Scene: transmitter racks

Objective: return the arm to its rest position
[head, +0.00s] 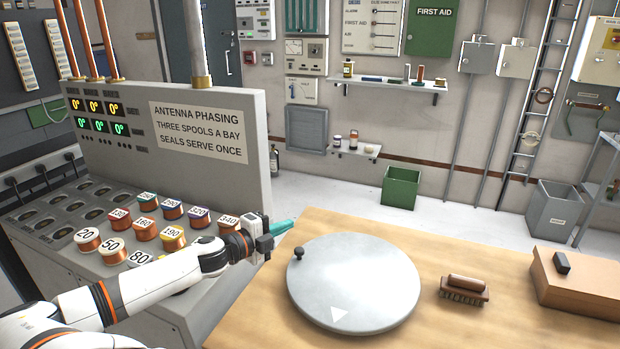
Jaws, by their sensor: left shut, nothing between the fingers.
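My left arm (190,262) is white with dark joints and reaches in from the lower left, across the front of the console. My left gripper (282,228) is shut and empty, with teal fingers pointing right. It is above the gap between the console's right end and the wooden table, near the far left edge of the round grey disc. My right gripper is not in view.
The console (255,150) carries several numbered spools (145,229) close behind and below my left arm. The round grey disc (355,280) with a small black knob lies on the wooden table (430,325). A brush (464,288) and a brown box (580,285) are to its right.

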